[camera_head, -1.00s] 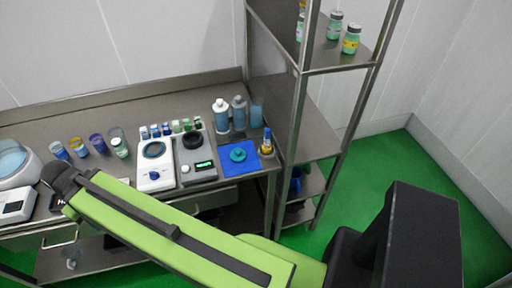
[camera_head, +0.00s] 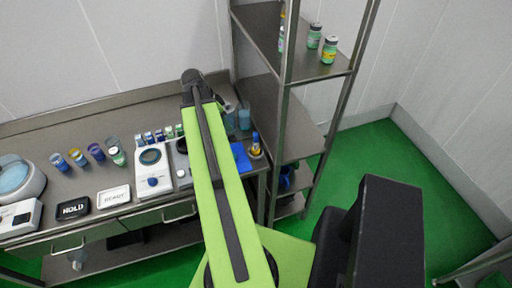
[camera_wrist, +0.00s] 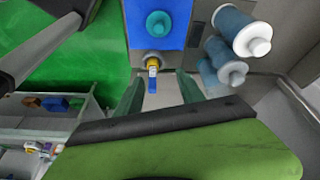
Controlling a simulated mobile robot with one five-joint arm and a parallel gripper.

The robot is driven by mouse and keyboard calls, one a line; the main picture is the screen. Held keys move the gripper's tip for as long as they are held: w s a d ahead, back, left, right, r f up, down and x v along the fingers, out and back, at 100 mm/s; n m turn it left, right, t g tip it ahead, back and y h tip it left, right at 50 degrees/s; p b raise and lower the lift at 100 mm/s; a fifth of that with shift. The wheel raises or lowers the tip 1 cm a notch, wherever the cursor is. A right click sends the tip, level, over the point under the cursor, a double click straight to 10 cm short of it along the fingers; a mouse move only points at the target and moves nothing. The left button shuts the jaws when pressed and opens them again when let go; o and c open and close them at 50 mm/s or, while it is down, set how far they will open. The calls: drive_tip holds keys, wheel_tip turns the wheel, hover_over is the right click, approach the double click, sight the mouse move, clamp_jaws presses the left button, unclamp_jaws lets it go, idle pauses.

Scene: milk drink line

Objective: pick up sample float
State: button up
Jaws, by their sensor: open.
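No label shows which thing is the sample float. A teal round piece with a raised knob (camera_wrist: 158,23) lies on a blue mat (camera_wrist: 177,38), whose edge also shows in the head view (camera_head: 240,158). By the mat's edge is a small yellow-and-blue item (camera_wrist: 152,76), which stands at the bench's right end in the head view (camera_head: 256,144). My gripper (camera_wrist: 159,78) is open and empty. Its fingers are on either side of the yellow-and-blue item in the wrist picture, but I cannot tell the height gap. My arm hides the teal piece in the head view.
A metal shelf rack (camera_head: 285,90) stands right of the bench. A white device (camera_head: 152,170) and several small cups are on the bench, left of my arm.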

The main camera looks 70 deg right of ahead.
sight(258, 140)
drive_tip(key=s+d+r+m, duration=0.2)
drive_tip(key=s+d+m, duration=0.15)
drive_tip(key=s, duration=0.35)
drive_tip(key=shift+g, duration=0.4)
drive_tip(key=b+x, duration=0.5)
drive_tip(key=x, duration=0.1)
drive_tip(key=b+x, duration=0.5)
drive_tip(key=x, duration=0.1)
drive_tip(key=w+b+x, duration=0.1)
drive_tip(key=b+x, duration=0.5)
drive_tip(key=shift+f, duration=0.15)
drive_tip(key=shift+c, duration=0.4)
clamp_jaws()
